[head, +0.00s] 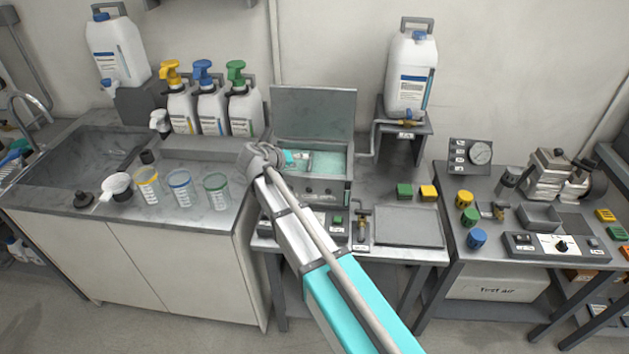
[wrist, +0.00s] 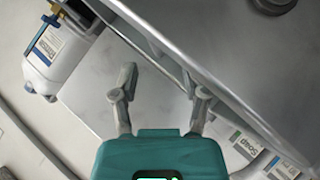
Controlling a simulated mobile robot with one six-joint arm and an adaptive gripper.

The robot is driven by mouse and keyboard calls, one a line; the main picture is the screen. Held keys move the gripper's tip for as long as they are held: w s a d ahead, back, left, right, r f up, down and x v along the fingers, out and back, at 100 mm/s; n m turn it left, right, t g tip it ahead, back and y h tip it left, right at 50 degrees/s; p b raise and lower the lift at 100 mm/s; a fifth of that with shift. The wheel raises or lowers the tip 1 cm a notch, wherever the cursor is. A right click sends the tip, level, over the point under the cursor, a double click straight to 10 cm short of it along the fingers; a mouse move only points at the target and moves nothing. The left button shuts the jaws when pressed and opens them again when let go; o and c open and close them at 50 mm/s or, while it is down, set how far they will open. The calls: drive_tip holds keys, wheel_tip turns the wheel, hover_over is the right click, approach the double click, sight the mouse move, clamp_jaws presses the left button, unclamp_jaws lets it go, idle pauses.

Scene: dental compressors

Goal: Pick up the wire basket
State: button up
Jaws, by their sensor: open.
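I cannot clearly make out the wire basket in either view. In the head view, an open-lidded grey metal tank (head: 325,192) stands on the middle bench with teal liquid inside. My gripper (head: 304,159) is small there, in front of or over the tank's opening, and my arm hides part of the tank. In the wrist view my gripper (wrist: 165,84) is open, its two fingers apart with nothing between them. A large grey metal surface (wrist: 250,60) with a long edge lies beyond the fingers.
Pump bottles (head: 211,112) with yellow, blue and green tops stand left of the tank. Beakers (head: 182,190) stand on the sink counter. A white jug (head: 410,75) sits on a raised stand at right. A flat grey tray (head: 408,226) lies right of the tank.

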sight(311, 158)
drive_tip(key=shift+w+d+f, duration=0.25)
drive_tip(key=shift+w+d, duration=0.05)
drive_tip(key=shift+w, duration=0.1)
drive_tip(key=shift+b+x, duration=1.25)
drive_tip(key=shift+x, duration=1.35)
drive_tip(key=shift+r, duration=0.2)
clamp_jaws()
